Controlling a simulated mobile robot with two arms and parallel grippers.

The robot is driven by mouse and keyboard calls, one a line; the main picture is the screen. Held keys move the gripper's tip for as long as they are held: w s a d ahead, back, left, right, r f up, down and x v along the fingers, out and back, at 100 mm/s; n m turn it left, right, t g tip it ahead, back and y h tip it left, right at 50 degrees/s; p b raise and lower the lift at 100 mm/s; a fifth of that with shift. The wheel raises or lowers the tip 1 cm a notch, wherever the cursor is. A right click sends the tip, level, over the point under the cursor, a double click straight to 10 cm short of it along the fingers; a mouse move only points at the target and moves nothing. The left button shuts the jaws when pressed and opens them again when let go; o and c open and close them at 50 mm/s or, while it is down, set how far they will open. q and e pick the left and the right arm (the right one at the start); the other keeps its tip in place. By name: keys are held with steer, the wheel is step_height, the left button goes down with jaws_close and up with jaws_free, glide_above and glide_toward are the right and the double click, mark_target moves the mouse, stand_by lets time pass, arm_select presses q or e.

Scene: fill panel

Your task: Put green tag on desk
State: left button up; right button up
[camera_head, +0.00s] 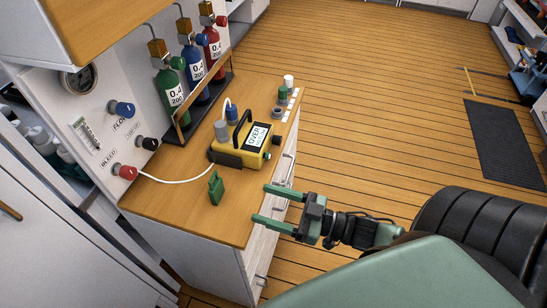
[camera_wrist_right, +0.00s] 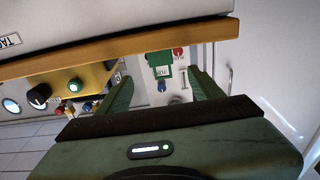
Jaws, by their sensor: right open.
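The green tag (camera_head: 215,188) is on the wooden desk (camera_head: 180,212), near its front end and left of my right gripper. It looks upright, with a narrow top part. My right gripper (camera_head: 262,204) is open and empty at the desk's right edge, its two green fingers pointing left toward the tag, with a gap between them and it. In the right wrist view, a green piece that looks like the tag (camera_wrist_right: 159,66) shows between and beyond the fingers. My left gripper is out of view.
A yellow device (camera_head: 243,145) stands behind the tag; a white cable runs from the wall panel (camera_head: 95,130) toward it. Green, blue and red cylinders (camera_head: 194,62) stand at the back. Small containers (camera_head: 283,93) sit at the far right corner. Open floor lies right of the desk.

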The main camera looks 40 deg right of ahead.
steer(key=s+d+f+m+g+h, duration=0.15)
steer(key=d+f+h, duration=0.3)
steer(key=f, duration=0.75)
steer(key=s+d+f+m+g+h, duration=0.1)
steer(key=d+f+m+h, duration=0.3)
steer(key=f, duration=0.8)
steer(key=s+d+f+g+h, duration=0.1)
steer(key=s+f+g, duration=0.1)
steer(key=s+f, duration=0.35)
steer(key=s+d+f+g+h, duration=0.1)
steer(key=s+f+g+h, duration=0.1)
steer(key=f, duration=0.7)
steer(key=s+a+f+g, duration=0.3)
steer(key=s+a+f, duration=0.1)
steer(key=s, duration=0.5)
steer(key=s+a+f+g, duration=0.4)
steer(key=s+f, duration=0.3)
steer(key=s, duration=0.3)
steer(key=shift+a+f, duration=0.3)
steer(key=shift+a, duration=0.25)
steer(key=shift+s+g, duration=0.1)
steer(key=shift+g, duration=0.15)
